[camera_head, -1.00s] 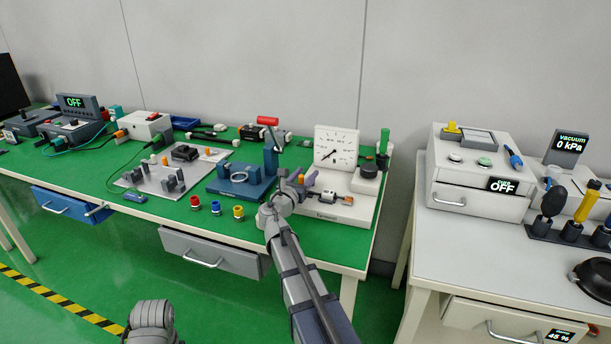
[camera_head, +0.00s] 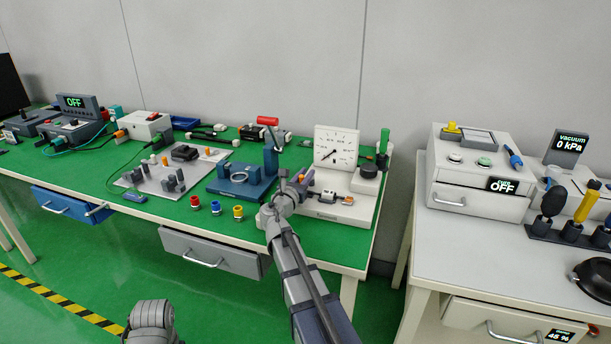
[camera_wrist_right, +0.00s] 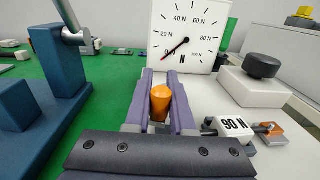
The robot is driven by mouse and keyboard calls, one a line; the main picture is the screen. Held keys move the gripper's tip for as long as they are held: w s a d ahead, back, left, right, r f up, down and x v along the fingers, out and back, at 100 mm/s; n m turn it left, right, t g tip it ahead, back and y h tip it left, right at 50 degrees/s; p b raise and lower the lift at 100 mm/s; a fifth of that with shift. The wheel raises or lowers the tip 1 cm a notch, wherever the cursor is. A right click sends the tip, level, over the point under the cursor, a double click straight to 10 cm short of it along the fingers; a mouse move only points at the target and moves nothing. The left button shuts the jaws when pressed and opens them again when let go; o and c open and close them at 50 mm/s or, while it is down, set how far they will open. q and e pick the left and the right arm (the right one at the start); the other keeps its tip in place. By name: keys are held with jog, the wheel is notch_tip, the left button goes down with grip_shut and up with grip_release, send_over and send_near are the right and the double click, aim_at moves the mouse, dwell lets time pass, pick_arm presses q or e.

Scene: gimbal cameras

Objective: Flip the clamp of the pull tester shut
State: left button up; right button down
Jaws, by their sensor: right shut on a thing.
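The pull tester is a white base (camera_head: 347,210) with an upright square dial (camera_head: 336,148); the dial also shows in the right wrist view (camera_wrist_right: 190,28), its needle near 0 N. My right gripper (camera_head: 302,177) is at the tester's left side. In the right wrist view, its purple fingers (camera_wrist_right: 160,80) are shut on an orange grip (camera_wrist_right: 160,102), which appears to be the clamp's handle. The clamp's lower part is hidden behind the fingers and wrist. A block marked 90 N (camera_wrist_right: 234,125) sits to the right. My left gripper is out of view.
A blue press (camera_head: 240,188) with a red-handled lever (camera_head: 267,121) stands close on the left. Red, blue and yellow caps (camera_head: 216,207) are at the front. A black knob (camera_head: 369,170) and green-handled tool (camera_head: 384,141) are on the right.

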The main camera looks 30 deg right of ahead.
jog(key=shift+s+d+n+t+y, duration=0.15)
jog(key=shift+s+n+t+y, duration=0.2)
jog(key=shift+n+t+y, duration=1.25)
jog(key=shift+t+y, duration=0.2)
jog(key=c, duration=0.8)
grip_release()
jog(key=shift+o, duration=0.2)
jog(key=v, duration=0.7)
jog(key=shift+s+a, duration=0.3)
